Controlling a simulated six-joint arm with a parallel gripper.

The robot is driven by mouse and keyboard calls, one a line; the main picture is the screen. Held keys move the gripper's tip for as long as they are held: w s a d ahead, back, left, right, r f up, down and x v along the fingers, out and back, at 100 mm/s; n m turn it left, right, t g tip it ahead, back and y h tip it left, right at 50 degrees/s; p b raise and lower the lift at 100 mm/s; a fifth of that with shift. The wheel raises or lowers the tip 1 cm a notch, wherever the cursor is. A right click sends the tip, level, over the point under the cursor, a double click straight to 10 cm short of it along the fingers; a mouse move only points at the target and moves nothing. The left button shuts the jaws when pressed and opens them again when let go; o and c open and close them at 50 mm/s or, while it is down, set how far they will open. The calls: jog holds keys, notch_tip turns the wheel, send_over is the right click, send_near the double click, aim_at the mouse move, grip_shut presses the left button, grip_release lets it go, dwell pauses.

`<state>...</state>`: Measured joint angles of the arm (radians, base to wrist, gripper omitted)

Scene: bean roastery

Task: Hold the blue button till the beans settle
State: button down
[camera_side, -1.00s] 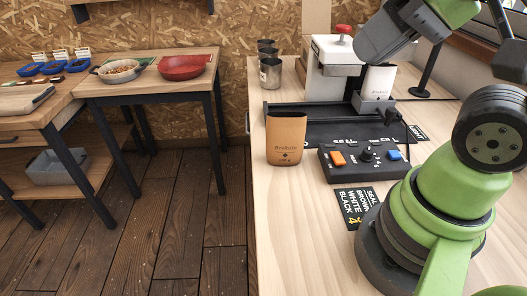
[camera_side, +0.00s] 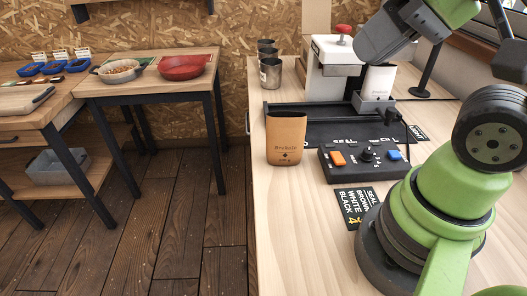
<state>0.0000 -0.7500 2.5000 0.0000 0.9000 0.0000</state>
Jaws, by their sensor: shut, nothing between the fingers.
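The blue button (camera_side: 395,155) sits at the right end of a black control box (camera_side: 355,174) on the light wood bench. My gripper (camera_side: 368,50) is at the upper right, well above and behind the box, clear of the button. It is shut and empty; its fingertips are hard to make out. A white bag (camera_side: 379,80) stands upright in a grey holder (camera_side: 375,106) behind the box. No beans show clearly inside the bag from this side.
The box also has an orange button (camera_side: 338,159) and a black knob (camera_side: 366,155). A brown pouch (camera_side: 287,139) stands left of it. A white sealing machine (camera_side: 334,80) with a red knob stands behind. Metal cups (camera_side: 270,74) are further back. Bare bench lies at front left.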

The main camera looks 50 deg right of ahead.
dwell(0.4)
jog(key=m+g+y, duration=0.4)
jog(key=m+g, duration=0.9)
jog(key=g, duration=0.1)
send_over(393, 153)
notch_tip(393, 153, down, 16)
jog(key=shift+f, duration=4.4)
jog(key=shift+f, duration=0.15)
jog(key=shift+f, duration=0.25)
